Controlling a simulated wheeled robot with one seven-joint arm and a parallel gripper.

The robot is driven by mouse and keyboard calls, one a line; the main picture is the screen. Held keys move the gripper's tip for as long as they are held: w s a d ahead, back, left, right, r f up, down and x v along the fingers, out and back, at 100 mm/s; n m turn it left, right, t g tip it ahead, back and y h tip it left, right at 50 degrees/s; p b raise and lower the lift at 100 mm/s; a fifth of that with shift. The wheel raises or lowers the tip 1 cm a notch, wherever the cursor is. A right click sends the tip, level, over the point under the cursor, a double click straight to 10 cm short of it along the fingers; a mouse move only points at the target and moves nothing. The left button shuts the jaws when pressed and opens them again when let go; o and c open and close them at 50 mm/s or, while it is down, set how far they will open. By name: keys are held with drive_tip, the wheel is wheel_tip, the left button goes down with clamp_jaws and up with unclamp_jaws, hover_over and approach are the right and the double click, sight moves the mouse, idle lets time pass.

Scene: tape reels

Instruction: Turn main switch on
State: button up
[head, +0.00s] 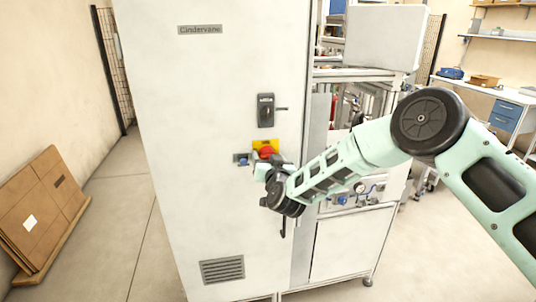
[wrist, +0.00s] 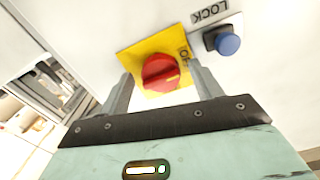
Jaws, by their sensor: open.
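The main switch is a red rotary knob (wrist: 161,73) on a yellow plate (wrist: 132,57), mounted on the front of a tall white cabinet (head: 215,100). "OFF" lettering shows at the plate's right edge in the wrist view. In the head view the red knob (head: 266,152) sits just above my gripper (head: 262,165), partly hidden by it. In the wrist view my gripper (wrist: 160,80) is open, with one finger at each side of the knob. I cannot tell whether the fingers touch it.
A blue button (wrist: 228,44) with a "LOCK" label sits beside the switch. A black door handle (head: 265,110) is above it, and a vent (head: 222,270) below. A framed machine (head: 350,240) stands right of the cabinet. Cardboard panels (head: 45,215) lean at the left; floor between is clear.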

drive_tip(key=shift+w+a, duration=0.1)
drive_tip(key=shift+w, duration=0.05)
drive_tip(key=c, duration=1)
